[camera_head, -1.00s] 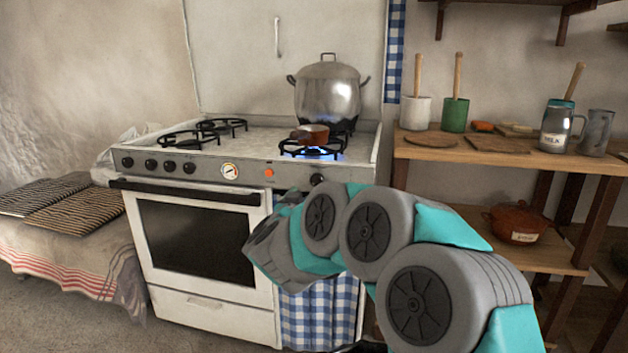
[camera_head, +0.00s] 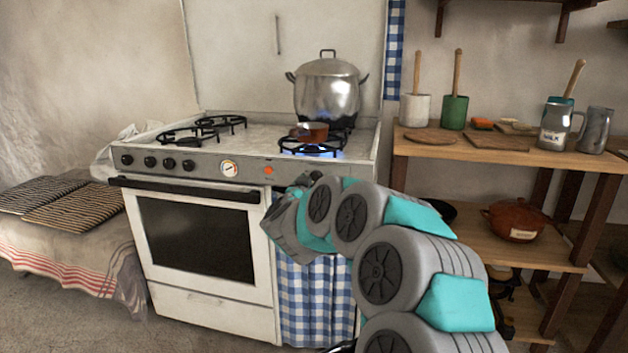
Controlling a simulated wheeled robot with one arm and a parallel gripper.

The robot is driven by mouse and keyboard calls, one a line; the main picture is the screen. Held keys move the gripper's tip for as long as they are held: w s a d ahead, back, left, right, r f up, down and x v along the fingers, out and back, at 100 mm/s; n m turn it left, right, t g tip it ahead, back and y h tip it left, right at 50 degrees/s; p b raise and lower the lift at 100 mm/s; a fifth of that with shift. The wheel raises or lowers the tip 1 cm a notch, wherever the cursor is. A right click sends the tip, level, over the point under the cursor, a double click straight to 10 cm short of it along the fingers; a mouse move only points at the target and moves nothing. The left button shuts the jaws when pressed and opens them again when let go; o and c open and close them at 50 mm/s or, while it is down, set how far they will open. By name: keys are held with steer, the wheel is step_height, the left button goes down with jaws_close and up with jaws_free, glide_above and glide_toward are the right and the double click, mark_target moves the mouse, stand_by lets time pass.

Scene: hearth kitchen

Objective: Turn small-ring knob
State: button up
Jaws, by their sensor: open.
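The white stove has several black knobs (camera_head: 169,163) at the left of its front panel (camera_head: 207,167). A lone black knob at the panel's right end is now hidden behind my arm. The frames do not show which knob is for the small ring. My gripper (camera_head: 303,183) is only partly visible at the arm's far end, in front of the panel's right part. It is open; its fingertips and any contact with the hidden knob cannot be made out.
A large steel pot (camera_head: 328,92) stands on the back right ring. The oven door handle (camera_head: 185,189) sticks out below the panel. A wooden shelf (camera_head: 500,150) with jars and boards stands to the right. A checked curtain (camera_head: 318,305) hangs below my wrist.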

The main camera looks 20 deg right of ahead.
jaws_close()
stand_by(0.5)
